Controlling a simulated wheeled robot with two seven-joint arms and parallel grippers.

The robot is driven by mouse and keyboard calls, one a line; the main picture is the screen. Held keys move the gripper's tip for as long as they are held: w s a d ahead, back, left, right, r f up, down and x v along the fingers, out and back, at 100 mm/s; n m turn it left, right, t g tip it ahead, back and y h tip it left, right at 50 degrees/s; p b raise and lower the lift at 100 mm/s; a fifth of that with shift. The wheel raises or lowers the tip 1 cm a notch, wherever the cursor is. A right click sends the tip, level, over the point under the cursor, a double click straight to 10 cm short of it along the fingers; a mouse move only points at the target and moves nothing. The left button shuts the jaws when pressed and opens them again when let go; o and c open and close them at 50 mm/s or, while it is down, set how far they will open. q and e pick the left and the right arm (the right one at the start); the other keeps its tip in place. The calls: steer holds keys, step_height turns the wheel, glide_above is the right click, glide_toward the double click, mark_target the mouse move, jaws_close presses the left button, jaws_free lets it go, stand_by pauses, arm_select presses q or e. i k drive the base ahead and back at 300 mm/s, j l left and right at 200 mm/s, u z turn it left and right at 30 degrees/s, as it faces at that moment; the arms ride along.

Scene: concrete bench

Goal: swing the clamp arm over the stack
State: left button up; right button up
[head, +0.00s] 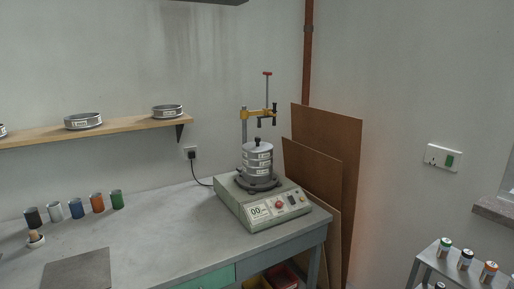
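A sieve shaker (265,207) with a pale housing and a front control panel stands near the bench's right end. A stack of round metal sieves (257,159) with white labels sits upright on its dark round base. A yellow clamp arm (260,113) is mounted on a grey post (244,128) behind the stack. The arm reaches to the right, above the stack's top. A threaded rod with a red top handle (267,73) passes upright through it. From this view I cannot tell whether the arm is centred over the stack. Neither of my grippers shows.
Several coloured cups (97,202) and a small brush (35,237) stand at the bench's left. A dark mat (77,270) lies at the front. A wooden shelf (100,133) holds sieves. Brown boards (330,150) lean right of the bench. The bench middle is clear.

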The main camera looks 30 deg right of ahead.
mark_target(244, 115)
steer(key=i+l, duration=0.2)
steer(key=l, duration=0.15)
steer(key=i+l+u, duration=0.1)
steer(key=l, duration=0.3)
steer(key=i+l, duration=0.25)
steer(key=l, duration=0.15)
steer(key=i+l, duration=0.15)
steer(key=l, duration=0.2)
steer(key=i+l+u, duration=0.1)
steer(key=l, duration=0.3)
steer(key=i+l, duration=0.25)
steer(key=l, duration=0.15)
steer(key=i+l+u, duration=0.1)
steer(key=l, duration=0.3)
steer(key=i+l, duration=0.2)
steer(key=l, duration=0.2)
